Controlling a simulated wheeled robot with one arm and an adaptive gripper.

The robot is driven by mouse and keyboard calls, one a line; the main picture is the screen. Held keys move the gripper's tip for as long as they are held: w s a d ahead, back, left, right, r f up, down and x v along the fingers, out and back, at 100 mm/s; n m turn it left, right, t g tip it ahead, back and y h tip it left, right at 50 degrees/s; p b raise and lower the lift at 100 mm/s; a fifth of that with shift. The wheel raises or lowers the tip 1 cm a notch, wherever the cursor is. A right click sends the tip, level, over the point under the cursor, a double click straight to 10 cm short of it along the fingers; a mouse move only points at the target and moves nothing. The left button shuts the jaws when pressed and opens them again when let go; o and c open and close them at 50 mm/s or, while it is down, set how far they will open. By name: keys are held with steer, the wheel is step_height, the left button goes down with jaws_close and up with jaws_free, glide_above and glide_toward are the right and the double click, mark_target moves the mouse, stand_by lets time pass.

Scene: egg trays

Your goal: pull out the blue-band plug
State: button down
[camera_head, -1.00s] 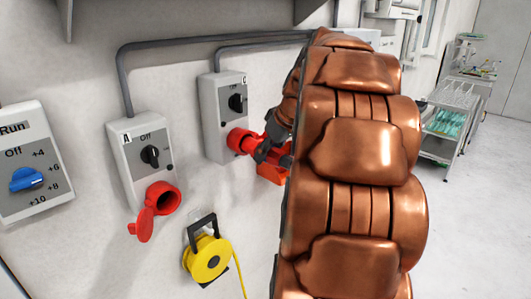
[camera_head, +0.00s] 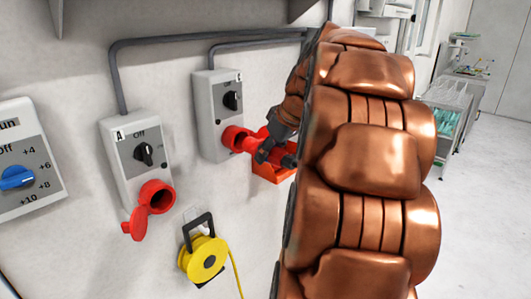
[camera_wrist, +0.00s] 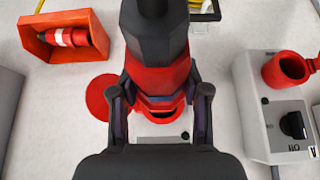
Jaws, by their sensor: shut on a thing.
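The red plug (camera_wrist: 160,70) with a dark rear end fills the middle of the wrist view. A narrow bluish band (camera_wrist: 168,97) shows near its front. My gripper (camera_wrist: 162,100) is shut on the plug, one finger on each side. In the head view my gripper (camera_head: 268,150) is just right of the red socket (camera_head: 233,138) on box C (camera_head: 212,100). In the wrist view the red rim of the socket (camera_wrist: 158,106) lies behind the plug's front end. I cannot tell whether the plug's tip is still inside. My arm hides part of the plug.
An orange bin (camera_wrist: 52,50) holds another red plug with a white band (camera_wrist: 68,38). Box A (camera_head: 140,150) has an open red socket (camera_head: 157,197) with its lid hanging. A yellow cable reel (camera_head: 205,258) hangs below. A trolley (camera_head: 448,120) stands at right.

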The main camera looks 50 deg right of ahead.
mark_target(286, 155)
steer(key=shift+s+b, duration=1.1)
steer(key=shift+s, duration=1.2)
